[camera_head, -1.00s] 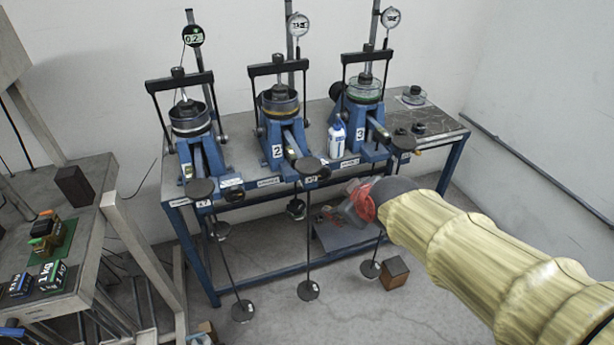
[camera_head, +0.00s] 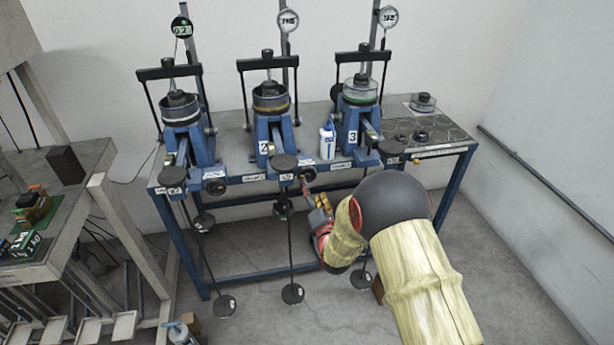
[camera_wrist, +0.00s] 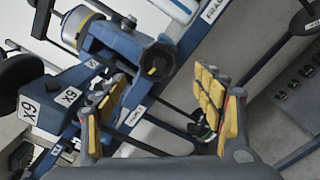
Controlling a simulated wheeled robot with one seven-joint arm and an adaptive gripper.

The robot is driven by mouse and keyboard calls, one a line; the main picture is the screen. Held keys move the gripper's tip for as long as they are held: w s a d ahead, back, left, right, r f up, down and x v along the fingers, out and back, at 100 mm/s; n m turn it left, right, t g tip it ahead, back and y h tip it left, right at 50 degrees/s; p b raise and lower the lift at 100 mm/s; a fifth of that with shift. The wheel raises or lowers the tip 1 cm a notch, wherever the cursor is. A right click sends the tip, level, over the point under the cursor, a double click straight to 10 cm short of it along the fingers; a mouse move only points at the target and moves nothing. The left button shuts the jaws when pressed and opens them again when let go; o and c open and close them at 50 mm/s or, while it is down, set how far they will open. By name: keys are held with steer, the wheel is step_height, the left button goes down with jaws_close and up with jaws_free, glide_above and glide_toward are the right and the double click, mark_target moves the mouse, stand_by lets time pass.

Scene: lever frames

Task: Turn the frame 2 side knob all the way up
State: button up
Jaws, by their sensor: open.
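Frame 2 (camera_head: 262,130) is the middle blue lever frame on the bench, marked with a 2. Its black round side knob (camera_head: 308,174) sits low at its front right, close to my gripper (camera_head: 308,192). In the wrist view the knob (camera_wrist: 160,58) shows a small yellow mark at its lower left. My gripper (camera_wrist: 155,105) is open and empty, with yellow-padded fingers. The knob lies beyond the fingertips, in line with the gap between them, and they look apart from it. My arm hides part of the bench front in the head view.
Frame 1 (camera_head: 188,140) stands to the left and frame 3 (camera_head: 358,125) to the right. A white bottle (camera_head: 327,142) stands between frames 2 and 3. Frame 2's hanging rod with a weight disc (camera_head: 292,293) is just left of my gripper. The floor in front is partly clear.

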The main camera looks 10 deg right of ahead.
mark_target(307, 176)
steer(key=w, duration=0.9)
steer(key=shift+w, duration=0.1)
steer(key=shift+c, duration=1.6)
steer(key=c, duration=1.1)
steer(key=shift+c, duration=0.6)
steer(key=shift+r, duration=0.15)
